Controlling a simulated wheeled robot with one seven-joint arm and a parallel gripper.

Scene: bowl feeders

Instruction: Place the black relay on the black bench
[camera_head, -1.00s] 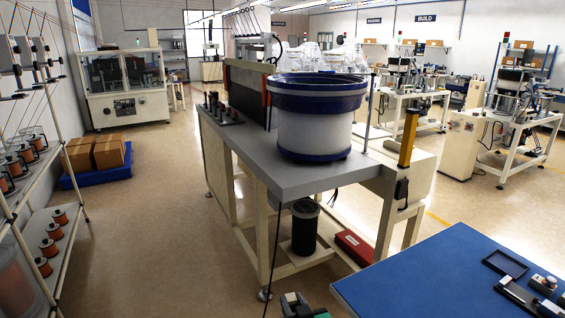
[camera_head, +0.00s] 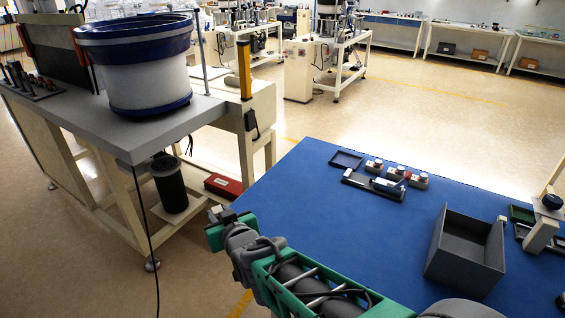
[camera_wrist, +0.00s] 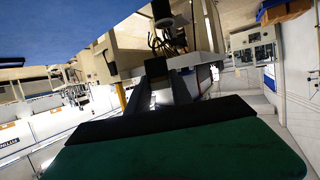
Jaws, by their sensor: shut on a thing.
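My green and grey gripper (camera_head: 222,215) is at the lower middle of the head view, off the left edge of the blue table. In the wrist view its dark fingers (camera_wrist: 160,85) are shut on a small dark block (camera_wrist: 156,68), which looks like the black relay. Its details are too dark to read. I cannot make out a bench with a plainly black top. The nearest bench has a grey top (camera_head: 150,133) and stands left of my gripper, apart from it.
A blue and white bowl feeder (camera_head: 140,75) stands on the grey bench, with a yellow post (camera_head: 244,70) beside it. The blue table (camera_head: 330,215) holds a grey open box (camera_head: 466,250), a black tray (camera_head: 346,160) and small parts. A red box (camera_head: 223,186) lies beneath the bench.

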